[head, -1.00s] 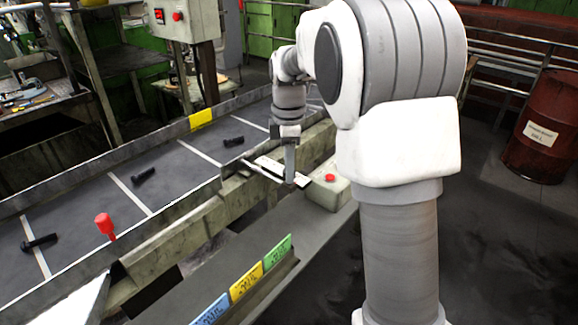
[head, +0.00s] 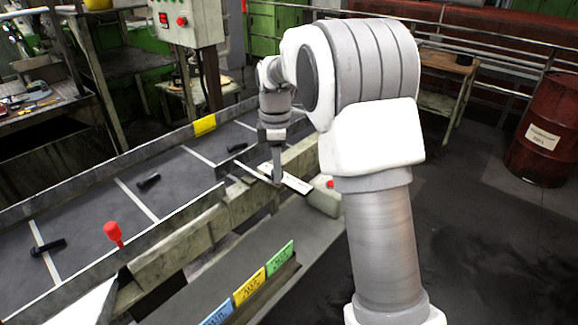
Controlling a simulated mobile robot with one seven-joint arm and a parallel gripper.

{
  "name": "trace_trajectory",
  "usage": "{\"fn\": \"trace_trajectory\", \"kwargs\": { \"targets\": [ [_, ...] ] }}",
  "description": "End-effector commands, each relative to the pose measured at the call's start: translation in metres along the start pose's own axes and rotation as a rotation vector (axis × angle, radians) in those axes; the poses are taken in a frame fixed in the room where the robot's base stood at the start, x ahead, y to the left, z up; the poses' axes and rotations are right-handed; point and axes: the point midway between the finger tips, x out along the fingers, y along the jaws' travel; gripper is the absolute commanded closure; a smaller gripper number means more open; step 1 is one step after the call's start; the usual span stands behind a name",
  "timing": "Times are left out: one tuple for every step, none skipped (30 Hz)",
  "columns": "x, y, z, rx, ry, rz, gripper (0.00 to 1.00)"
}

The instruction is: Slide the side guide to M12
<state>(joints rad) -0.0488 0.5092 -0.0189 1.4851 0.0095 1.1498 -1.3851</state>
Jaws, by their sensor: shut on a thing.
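The side guide (head: 234,164) looks like a dark rail along the near edge of the belt, joined to a thin bar that reaches my gripper. My gripper (head: 278,181) points down beside a narrow white plate (head: 297,184), which looks like a scale. It is shut, apparently on the side guide's bar or handle. The fingertips and what lies between them are too small to make out. Marks on the white plate cannot be read, so M12 cannot be picked out.
Black bolts (head: 148,181) lie on the belt (head: 95,205), split by white lines. A box with a red button (head: 330,183) sits right of my gripper. Coloured labels (head: 250,285) line the front ledge. A red barrel (head: 545,140) stands far right.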

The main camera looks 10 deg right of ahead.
Motion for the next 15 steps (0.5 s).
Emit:
{"fn": "trace_trajectory", "kwargs": {
  "targets": [
    [-0.006, 0.008, -0.007, -0.003, 0.001, 0.004, 1.0],
    [-0.006, 0.011, -0.011, -0.003, 0.001, 0.004, 1.0],
    [-0.005, 0.015, -0.014, -0.004, 0.001, 0.005, 1.0],
    [-0.005, 0.017, -0.017, -0.003, 0.001, 0.005, 1.0],
    [-0.005, 0.02, -0.019, -0.002, 0.002, 0.006, 1.0],
    [-0.004, 0.022, -0.021, -0.001, 0.002, 0.006, 1.0],
    [-0.003, 0.023, -0.022, -0.001, 0.002, 0.006, 1.0],
    [-0.003, 0.024, -0.024, -0.001, 0.002, 0.006, 1.0],
    [-0.003, 0.025, -0.025, -0.001, 0.003, 0.007, 1.0],
    [-0.003, 0.026, -0.025, 0.0, 0.003, 0.008, 1.0],
    [-0.002, 0.026, -0.025, 0.0, 0.003, 0.008, 1.0],
    [-0.002, 0.026, -0.025, 0.0, 0.003, 0.008, 1.0],
    [-0.002, 0.026, -0.025, 0.0, 0.003, 0.008, 1.0],
    [-0.002, 0.026, -0.025, 0.0, 0.003, 0.008, 1.0],
    [-0.002, 0.026, -0.025, 0.0, 0.003, 0.008, 1.0]
  ]
}}
